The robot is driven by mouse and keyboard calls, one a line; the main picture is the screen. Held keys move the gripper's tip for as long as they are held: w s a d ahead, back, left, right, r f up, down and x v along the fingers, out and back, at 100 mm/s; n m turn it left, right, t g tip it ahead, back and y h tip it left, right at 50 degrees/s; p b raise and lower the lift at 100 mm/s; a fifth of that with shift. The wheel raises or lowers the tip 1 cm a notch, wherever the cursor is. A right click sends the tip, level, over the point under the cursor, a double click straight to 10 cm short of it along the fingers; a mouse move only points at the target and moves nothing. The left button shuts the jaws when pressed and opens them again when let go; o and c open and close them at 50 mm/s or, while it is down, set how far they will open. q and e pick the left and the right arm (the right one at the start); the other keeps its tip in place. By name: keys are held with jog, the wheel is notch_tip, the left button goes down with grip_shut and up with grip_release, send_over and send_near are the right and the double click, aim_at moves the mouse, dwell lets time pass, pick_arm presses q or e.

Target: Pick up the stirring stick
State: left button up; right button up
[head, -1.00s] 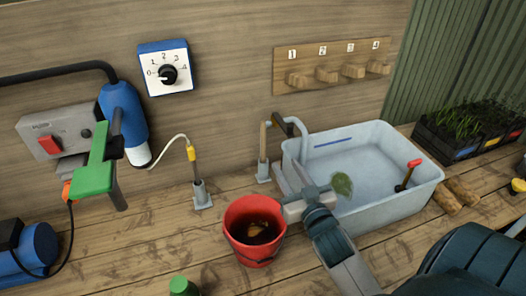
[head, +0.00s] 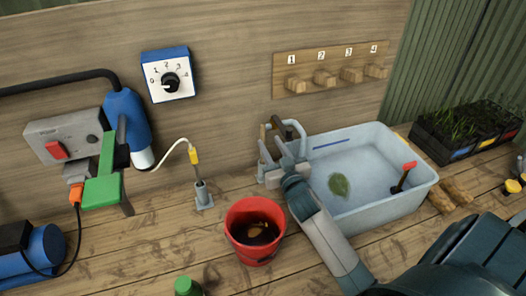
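The stirring stick looks to be the thin brown stick (head: 262,132) standing upright at the back, left of the basin. Only its upper part shows clearly. My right gripper (head: 276,160) is at the stick's grey holder, close beside the stick, and covers part of it. The fingers overlap the holder and the grey tap pipe behind, so I cannot tell whether they are open or closed on the stick. My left gripper is not in view.
A red bucket (head: 239,232) with dark liquid stands in front. The pale basin (head: 418,190) holds water, a leaf and a red-handled tool. A grey stand (head: 202,194) with a yellow-tipped probe is on the left. Bare planks lie around the bucket.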

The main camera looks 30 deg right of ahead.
aim_at(264, 133)
dwell(0.3)
jog(key=shift+w+d+p, duration=0.2)
jog(key=shift+w+p, duration=0.35)
jog(key=shift+w, duration=0.1)
jog(key=p+x, duration=0.1)
jog(key=x, duration=0.1)
jog(key=shift+w+d+f, duration=0.1)
jog(key=shift+w+d, duration=0.05)
jog(key=shift+w, duration=0.2)
jog(key=shift+w+d+f+p, duration=0.15)
jog(key=shift+w+p, duration=0.15)
jog(key=shift+w, duration=0.2)
jog(key=shift+c, duration=0.3)
grip_shut()
